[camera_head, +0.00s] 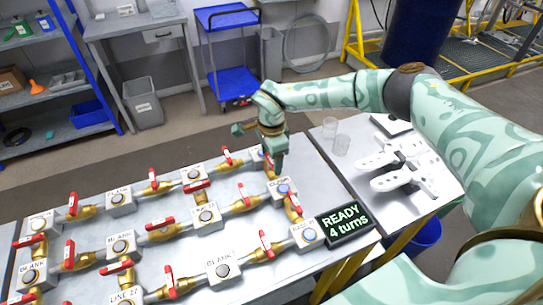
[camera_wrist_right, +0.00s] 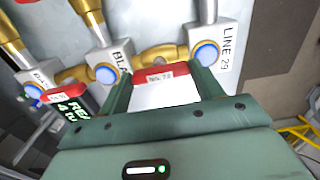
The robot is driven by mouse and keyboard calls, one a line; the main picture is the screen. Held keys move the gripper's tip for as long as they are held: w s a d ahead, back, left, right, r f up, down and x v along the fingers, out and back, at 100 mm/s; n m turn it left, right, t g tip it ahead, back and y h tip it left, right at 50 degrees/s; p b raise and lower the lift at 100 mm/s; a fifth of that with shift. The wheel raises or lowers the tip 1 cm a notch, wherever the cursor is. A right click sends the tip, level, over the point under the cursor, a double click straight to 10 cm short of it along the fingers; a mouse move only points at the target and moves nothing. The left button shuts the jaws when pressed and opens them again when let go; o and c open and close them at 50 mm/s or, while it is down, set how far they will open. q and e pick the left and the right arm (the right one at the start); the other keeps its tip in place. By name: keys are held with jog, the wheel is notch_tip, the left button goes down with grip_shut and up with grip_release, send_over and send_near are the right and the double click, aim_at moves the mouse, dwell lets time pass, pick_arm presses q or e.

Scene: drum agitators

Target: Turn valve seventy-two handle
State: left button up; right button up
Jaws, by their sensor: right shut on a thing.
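In the right wrist view a red valve handle (camera_wrist_right: 163,70) with a label that seems to read 72 lies between the fingers of my right gripper (camera_wrist_right: 163,84). The gripper is shut on this handle, which sits by a brass pipe (camera_wrist_right: 158,55) between a block labelled LINE 29 (camera_wrist_right: 208,52) and another block (camera_wrist_right: 106,72). In the head view my right gripper (camera_head: 274,153) reaches down at the panel's far right corner and hides most of the handle. My left gripper is not in view.
The panel (camera_head: 190,232) carries several other red-handled valves close by. A black display (camera_head: 346,224) reads "READY 4 turns". A side table (camera_head: 425,198) holds clear cups (camera_head: 340,145) and white shaped parts (camera_head: 385,160). A blue cart (camera_head: 230,57) stands behind.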

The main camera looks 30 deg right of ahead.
jog(key=shift+w+r, duration=0.1)
jog(key=o, duration=1)
notch_tip(320, 180, up, 16)
jog(key=shift+r+p, duration=0.1)
jog(key=shift+p, duration=0.45)
